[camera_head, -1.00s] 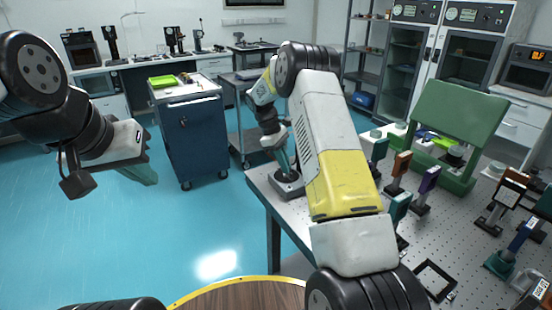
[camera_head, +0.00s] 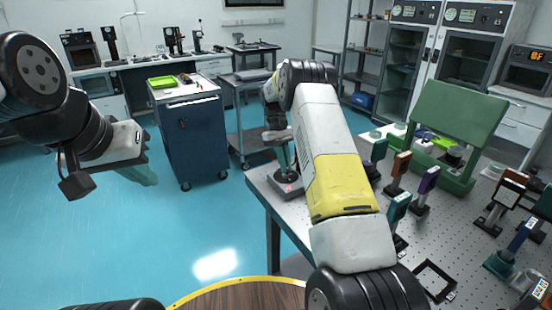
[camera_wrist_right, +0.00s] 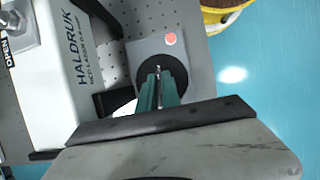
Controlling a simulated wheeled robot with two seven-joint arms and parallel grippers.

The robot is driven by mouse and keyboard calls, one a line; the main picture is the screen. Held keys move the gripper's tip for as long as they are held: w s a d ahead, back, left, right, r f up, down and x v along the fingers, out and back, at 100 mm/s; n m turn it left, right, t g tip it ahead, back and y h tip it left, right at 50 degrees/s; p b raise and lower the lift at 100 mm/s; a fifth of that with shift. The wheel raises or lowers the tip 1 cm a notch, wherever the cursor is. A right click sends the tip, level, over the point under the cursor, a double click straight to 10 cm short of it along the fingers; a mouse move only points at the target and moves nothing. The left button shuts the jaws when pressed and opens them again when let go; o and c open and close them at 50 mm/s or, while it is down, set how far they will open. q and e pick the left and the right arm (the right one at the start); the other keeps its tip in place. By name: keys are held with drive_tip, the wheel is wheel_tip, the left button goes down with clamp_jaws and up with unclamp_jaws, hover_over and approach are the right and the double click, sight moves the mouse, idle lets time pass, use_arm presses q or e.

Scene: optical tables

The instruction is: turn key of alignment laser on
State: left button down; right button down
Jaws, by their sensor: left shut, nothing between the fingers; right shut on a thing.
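The alignment laser is a white box (camera_wrist_right: 65,65) lettered HALDRUK at left in the right wrist view. Beside it is a grey key-switch box (camera_wrist_right: 150,48) with a black round face (camera_wrist_right: 174,72) and a lit red lamp (camera_wrist_right: 171,39). That switch box also shows on the table corner in the head view (camera_head: 280,193). My right gripper (camera_wrist_right: 158,88) points down at the round face, its teal fingers shut on the thin key (camera_wrist_right: 158,71); the fingers hide most of the key. My left gripper (camera_head: 143,174) is shut and empty, over the floor at left.
The perforated optical table (camera_head: 350,235) bears several coloured optic mounts at right and a green panel stand (camera_head: 455,120) behind them. A blue tool cart (camera_head: 193,140) stands at back left. Floor between cart and table is clear.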

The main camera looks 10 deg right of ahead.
idle(0.4)
drive_tip(key=c, duration=1.6)
unclamp_jaws()
drive_tip(key=shift+o, duration=0.2)
drive_tip(key=v, duration=0.7)
drive_tip(key=shift+r, duration=0.4)
drive_tip(key=shift+w, duration=0.15)
